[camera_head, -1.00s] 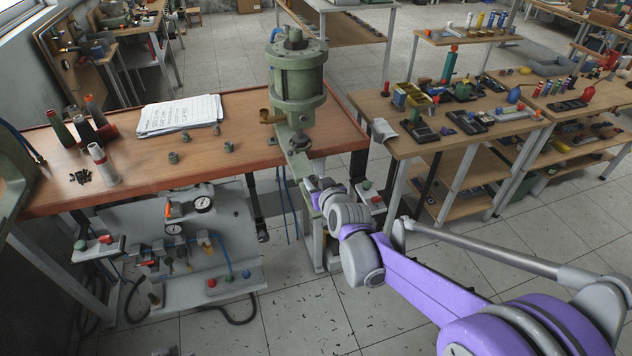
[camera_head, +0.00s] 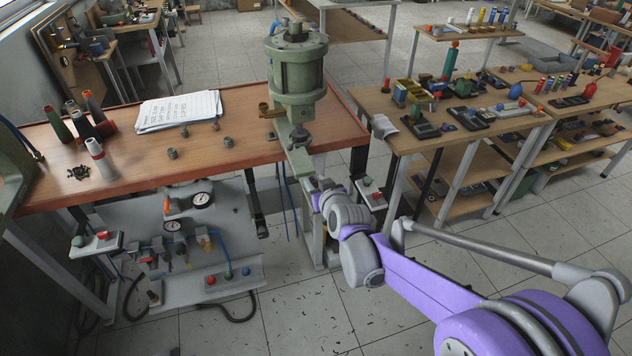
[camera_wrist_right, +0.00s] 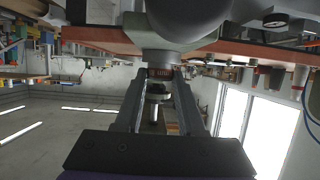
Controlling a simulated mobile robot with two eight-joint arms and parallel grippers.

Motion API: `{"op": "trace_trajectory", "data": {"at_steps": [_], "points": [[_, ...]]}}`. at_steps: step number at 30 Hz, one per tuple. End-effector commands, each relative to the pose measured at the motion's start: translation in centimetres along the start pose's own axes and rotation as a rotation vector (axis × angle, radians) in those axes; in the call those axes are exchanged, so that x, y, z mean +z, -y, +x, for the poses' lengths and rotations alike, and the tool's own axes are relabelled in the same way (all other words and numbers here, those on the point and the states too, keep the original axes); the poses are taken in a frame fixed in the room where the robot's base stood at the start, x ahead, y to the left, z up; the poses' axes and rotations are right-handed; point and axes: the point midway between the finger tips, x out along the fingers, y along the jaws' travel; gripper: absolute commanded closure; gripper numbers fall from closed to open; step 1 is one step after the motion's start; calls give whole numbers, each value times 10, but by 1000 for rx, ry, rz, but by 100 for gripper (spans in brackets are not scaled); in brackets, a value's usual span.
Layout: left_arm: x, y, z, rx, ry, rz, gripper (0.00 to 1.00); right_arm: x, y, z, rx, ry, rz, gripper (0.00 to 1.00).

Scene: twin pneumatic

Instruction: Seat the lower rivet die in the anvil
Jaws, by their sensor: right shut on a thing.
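The green pneumatic riveting press (camera_head: 298,75) stands at the right end of the wooden bench, its frame reaching down over the bench's front edge. My right gripper is at the lower front of this frame; my purple arm and wrist hide its fingers in the head view. In the right wrist view, my right gripper (camera_wrist_right: 159,76) is shut on a small grey-green die (camera_wrist_right: 157,90) with a thin shank. A dark round part (camera_wrist_right: 160,68) of the press lies just beyond the fingertips. I cannot tell whether the die touches the anvil. My left gripper is out of view.
A valve panel (camera_head: 185,240) hangs below the bench. A crowded side table (camera_head: 405,140) stands to the right.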

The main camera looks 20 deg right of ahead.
Motion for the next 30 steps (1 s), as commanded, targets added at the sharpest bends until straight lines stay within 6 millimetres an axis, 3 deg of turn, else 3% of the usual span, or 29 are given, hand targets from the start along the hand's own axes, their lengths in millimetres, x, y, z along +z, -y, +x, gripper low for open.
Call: {"op": "trace_trajectory", "data": {"at_steps": [4,5,9,11,22,30], "points": [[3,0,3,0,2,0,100,4,0,2,0,0,0,100],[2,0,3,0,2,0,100,4,0,2,0,-1,0,60],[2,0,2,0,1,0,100,3,0,1,0,-1,0,34],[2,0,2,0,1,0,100,3,0,1,0,-1,0,26],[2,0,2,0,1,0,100,3,0,-4,0,0,0,26],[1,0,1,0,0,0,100,3,0,-46,1,0,1,26]]}}
